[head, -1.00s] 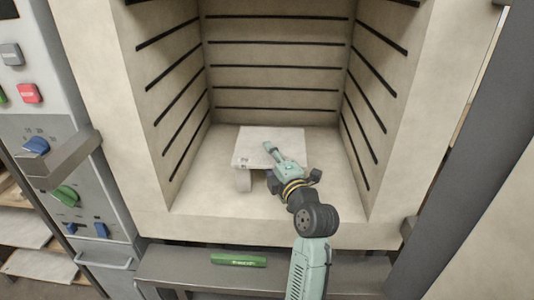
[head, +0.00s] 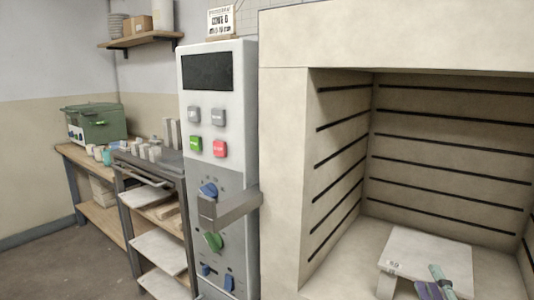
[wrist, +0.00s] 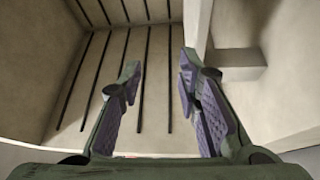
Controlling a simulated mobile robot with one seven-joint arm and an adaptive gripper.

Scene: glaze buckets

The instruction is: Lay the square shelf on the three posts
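The pale square shelf (head: 432,252) lies level inside the kiln, raised off the floor, in the lower right of the head view. A post (head: 386,286) shows under its front left corner; I cannot see the other posts in the head view. My gripper (wrist: 158,68) is open and empty in the wrist view, its purple-padded fingers apart. In the head view part of the gripper shows at the shelf's front edge, cut off by the frame. A pale slab side (wrist: 197,22) and a block below it stand right of my fingers in the wrist view.
Slotted kiln walls (head: 440,150) surround the shelf at the back and left. The control panel (head: 215,120) with a protruding grey handle (head: 232,206) stands left of the opening. A rack (head: 155,200) holds spare slabs further left.

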